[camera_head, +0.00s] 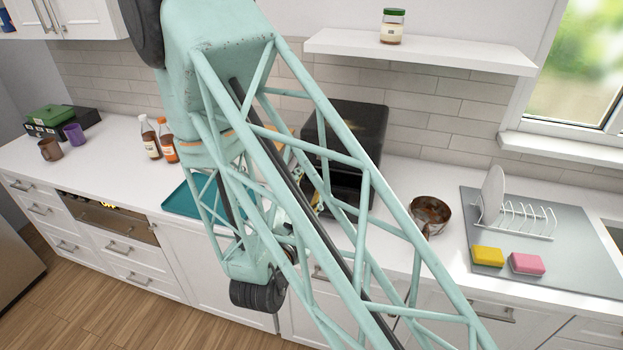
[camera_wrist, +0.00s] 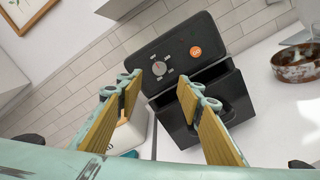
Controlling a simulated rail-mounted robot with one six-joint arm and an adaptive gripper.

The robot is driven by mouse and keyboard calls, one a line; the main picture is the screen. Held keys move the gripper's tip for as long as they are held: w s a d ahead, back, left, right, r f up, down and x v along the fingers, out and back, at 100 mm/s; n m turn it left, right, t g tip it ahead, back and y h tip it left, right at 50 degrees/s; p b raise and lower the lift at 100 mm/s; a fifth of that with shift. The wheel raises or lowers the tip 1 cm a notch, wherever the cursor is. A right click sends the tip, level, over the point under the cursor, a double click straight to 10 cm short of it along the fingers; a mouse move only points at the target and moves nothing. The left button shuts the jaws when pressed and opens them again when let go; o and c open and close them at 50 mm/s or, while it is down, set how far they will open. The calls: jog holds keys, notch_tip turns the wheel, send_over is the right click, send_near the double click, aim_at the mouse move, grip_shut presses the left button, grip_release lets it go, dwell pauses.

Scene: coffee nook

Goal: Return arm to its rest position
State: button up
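My mint-green lattice arm crosses the middle of the head view, in front of the counter. In the wrist view my gripper (camera_wrist: 158,88) is open, with its two yellow-padded fingers spread apart and nothing between them. The machine (camera_head: 358,122) also stands at the back of the counter in the head view. My gripper is mostly hidden behind my arm's lattice there, near the machine's front. I cannot tell how far the fingers are from the machine.
A brown bowl (camera_head: 430,212), dish rack (camera_head: 520,218) and two sponges (camera_head: 488,256) are on the right. A shelf (camera_head: 420,52) with a jar (camera_head: 392,27) hangs above. The floor (camera_head: 100,295) in front looks clear.

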jog(key=shift+s, duration=0.1)
dwell(0.6)
jog(key=w+d+r+m+g+y+b, duration=0.25)
jog(key=w+d+m+g, duration=0.2)
jog(key=m, duration=0.35)
jog(key=s+d+r+m+g+y+b, duration=0.35)
jog(key=s+d+r+m, duration=0.35)
jog(key=s, duration=0.3)
jog(key=s+d+r+m+g+b, duration=0.1)
jog(key=s+d+m+g, duration=0.1)
jog(key=s, duration=1)
jog(key=s+d+r+m+g+h, duration=0.1)
jog(key=s+d+m, duration=0.4)
jog(key=s, duration=0.7)
jog(key=s+d+r+m+g+h+b, duration=0.1)
jog(key=s+d+r+m+g, duration=0.1)
jog(key=s+d, duration=0.5)
jog(key=s+m, duration=0.1)
jog(key=s, duration=0.4)
jog(key=shift+s+r+m+g+b, duration=0.15)
jog(key=shift+r+m+g+b, duration=0.15)
jog(key=shift+r, duration=0.05)
dwell(0.4)
